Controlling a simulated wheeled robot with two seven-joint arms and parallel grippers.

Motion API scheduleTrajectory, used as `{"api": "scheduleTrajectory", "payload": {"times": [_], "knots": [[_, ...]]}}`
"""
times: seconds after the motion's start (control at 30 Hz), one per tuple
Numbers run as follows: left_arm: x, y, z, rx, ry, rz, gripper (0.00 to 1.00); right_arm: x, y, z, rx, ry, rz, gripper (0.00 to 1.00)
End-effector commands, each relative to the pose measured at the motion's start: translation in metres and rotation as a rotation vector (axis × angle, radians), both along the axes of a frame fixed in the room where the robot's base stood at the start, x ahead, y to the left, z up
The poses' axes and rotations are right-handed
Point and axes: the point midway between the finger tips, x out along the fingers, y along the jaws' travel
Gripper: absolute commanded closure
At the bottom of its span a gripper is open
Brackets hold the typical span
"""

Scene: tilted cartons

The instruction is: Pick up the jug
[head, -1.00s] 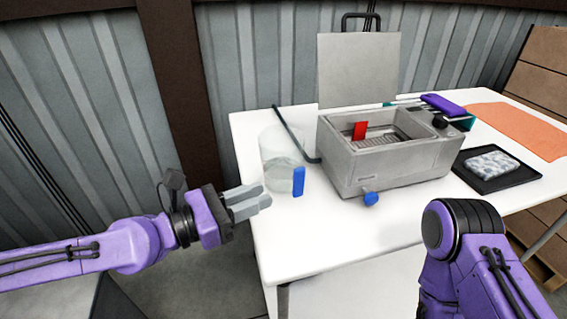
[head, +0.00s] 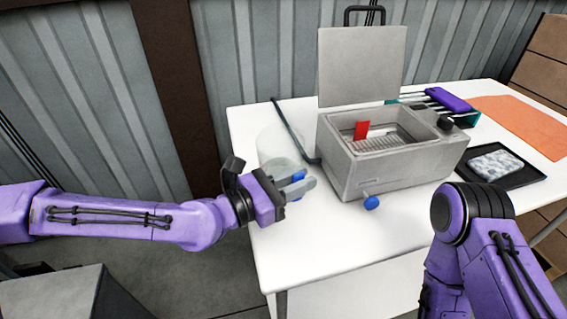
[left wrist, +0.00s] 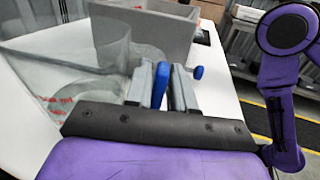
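The jug (head: 278,146) is a clear see-through vessel with a blue handle, standing upright on the white table, left of the grey box. Its clear wall also shows in the left wrist view (left wrist: 113,55). My left gripper (head: 306,183) is at the jug's front, its fingers partly covering the handle in the head view. In the left wrist view the blue handle (left wrist: 160,84) lies between the two grey fingers, which stand apart. Whether they touch it is hard to tell. My right arm shows, but its gripper is out of view.
The grey box (head: 392,166) with a raised lid, a red piece and a blue front knob (head: 371,202) stands close right of the jug. A dark tray (head: 502,173) and an orange mat (head: 520,122) lie farther right. The table's front (head: 330,245) is clear.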

Motion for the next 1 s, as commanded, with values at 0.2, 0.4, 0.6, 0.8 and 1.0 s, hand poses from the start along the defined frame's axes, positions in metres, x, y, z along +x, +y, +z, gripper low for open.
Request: {"api": "scheduleTrajectory", "payload": {"times": [0.2,0.4,0.6,0.8,1.0], "knots": [[0.000,0.000,0.000,0.000,0.000,0.000,1.00,0.000,0.000,0.000,0.000,0.000,0.000,0.57],[0.000,0.000,0.001,0.000,-0.001,0.000,1.00,0.000,0.000,0.000,0.000,0.000,0.000,0.57],[0.000,0.000,0.007,0.000,-0.004,0.001,1.00,0.000,0.000,0.001,0.000,0.000,0.000,0.57],[0.000,0.000,0.026,-0.001,-0.006,0.000,1.00,0.000,0.000,0.004,0.000,0.000,0.000,0.57],[0.000,0.000,0.052,-0.001,-0.006,0.000,1.00,0.000,0.000,0.007,0.000,0.000,0.000,0.57]]}}
